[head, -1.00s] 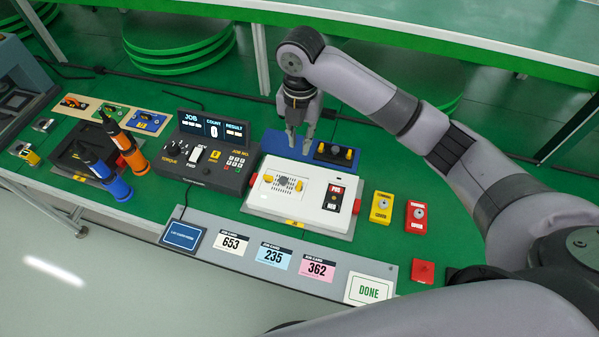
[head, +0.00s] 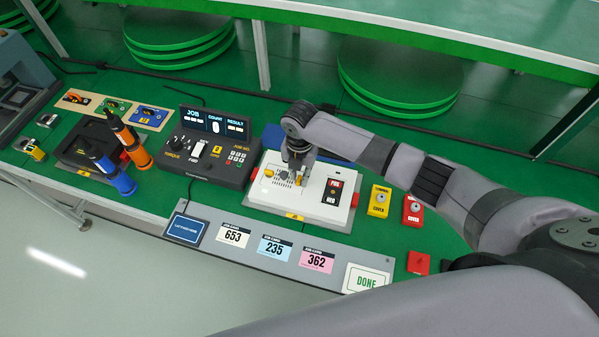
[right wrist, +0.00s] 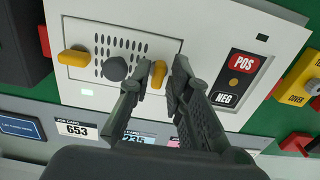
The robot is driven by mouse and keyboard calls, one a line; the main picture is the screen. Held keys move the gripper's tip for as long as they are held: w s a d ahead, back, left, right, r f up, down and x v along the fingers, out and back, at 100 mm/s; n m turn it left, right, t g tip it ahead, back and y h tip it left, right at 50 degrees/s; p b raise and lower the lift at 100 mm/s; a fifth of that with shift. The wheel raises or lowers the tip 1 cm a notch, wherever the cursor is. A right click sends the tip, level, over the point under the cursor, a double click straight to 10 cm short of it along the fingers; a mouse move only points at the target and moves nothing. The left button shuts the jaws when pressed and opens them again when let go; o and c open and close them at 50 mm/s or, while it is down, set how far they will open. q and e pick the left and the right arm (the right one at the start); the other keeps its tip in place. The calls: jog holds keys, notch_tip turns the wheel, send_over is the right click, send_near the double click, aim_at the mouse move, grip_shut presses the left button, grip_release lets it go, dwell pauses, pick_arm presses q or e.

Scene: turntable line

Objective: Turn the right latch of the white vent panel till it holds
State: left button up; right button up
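The white vent panel (right wrist: 125,30) with dark slots and a dark round knob (right wrist: 115,68) is set in the white housing (head: 312,207). Its right latch (right wrist: 158,76) is yellow and stands roughly upright in the right wrist view. Its left latch (right wrist: 74,58) is yellow and lies sideways; it also shows in the head view (head: 268,174). My right gripper (right wrist: 164,70) is open, with one finger on each side of the right latch. A gap shows beside the latch; contact on the left finger is unclear. My left gripper is out of view.
Right of the vent panel is a black POS/NEG plate (right wrist: 235,77) with an orange rocker. Yellow (head: 379,201) and red (head: 413,211) button boxes stand farther right. The JOB console (head: 207,158) is close on the left. Job cards lie on the grey front strip (head: 340,262).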

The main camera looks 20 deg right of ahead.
jog(key=shift+f, duration=0.25)
grip_shut()
